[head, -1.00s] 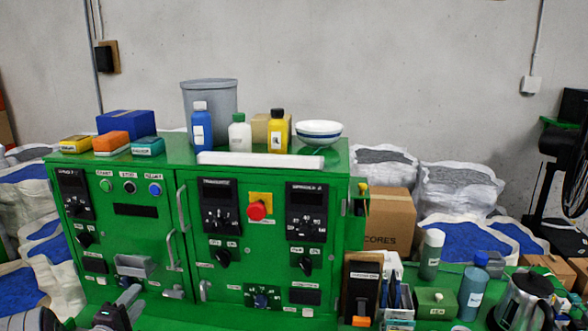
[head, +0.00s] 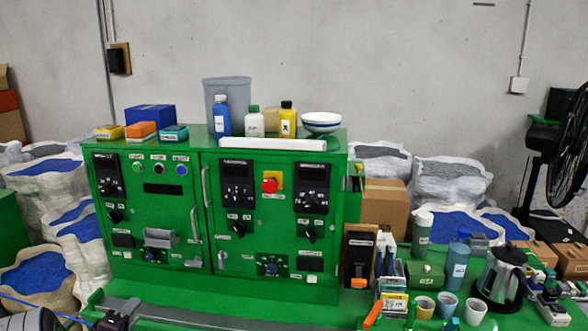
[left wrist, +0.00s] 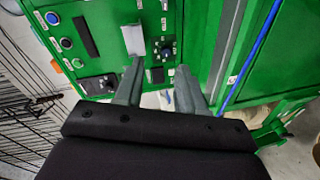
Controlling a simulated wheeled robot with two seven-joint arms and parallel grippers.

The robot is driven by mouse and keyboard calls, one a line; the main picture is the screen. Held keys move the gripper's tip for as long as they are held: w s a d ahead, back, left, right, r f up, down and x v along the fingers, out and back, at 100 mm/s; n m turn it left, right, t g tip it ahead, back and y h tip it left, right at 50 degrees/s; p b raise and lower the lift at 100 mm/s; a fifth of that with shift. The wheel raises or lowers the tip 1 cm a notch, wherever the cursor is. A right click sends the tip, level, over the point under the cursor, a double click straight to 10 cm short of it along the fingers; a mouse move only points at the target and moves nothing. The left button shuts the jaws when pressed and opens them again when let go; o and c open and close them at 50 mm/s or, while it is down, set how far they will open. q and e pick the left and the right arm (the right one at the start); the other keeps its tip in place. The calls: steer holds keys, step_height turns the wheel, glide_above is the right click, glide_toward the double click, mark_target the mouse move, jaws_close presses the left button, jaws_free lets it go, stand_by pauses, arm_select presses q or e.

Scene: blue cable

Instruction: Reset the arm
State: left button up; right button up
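My left gripper (head: 120,316) shows at the bottom left of the head view, low in front of the green cabinet (head: 150,215). In the left wrist view its two grey fingers (left wrist: 160,80) stand apart with nothing between them. A blue cable (left wrist: 248,55) runs as a thin line down the green surface, to the right of the fingers and apart from them. My right gripper is not clearly seen in either view.
Bottles, a grey bin (head: 226,90) and a bowl (head: 322,121) stand on the cabinet. At right are cups (head: 447,304), a kettle (head: 501,278) and several small items. White sacks (head: 45,190) and a fan (head: 565,150) stand around.

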arm_select(q)
steer(key=s+d+f+m+g+y+b, duration=0.1)
steer(key=s+f+m+g+y+b, duration=0.15)
steer(key=s+f+m+g, duration=0.6)
steer(key=s+d+f+m+g+h+b, duration=0.1)
steer(key=s+d+m+g+b, duration=0.5)
steer(key=s+d, duration=1.4)
steer(key=shift+s+f+h+b, duration=0.35)
steer(key=shift+s+f+b, duration=0.3)
steer(key=shift+f, duration=0.25)
arm_select(e)
step_height(320, 180, down, 10)
steer(key=shift+w, duration=0.2)
arm_select(q)
steer(key=shift+d, duration=0.1)
arm_select(e)
steer(key=shift+s, duration=0.15)
arm_select(q)
steer(key=shift+w, duration=0.15)
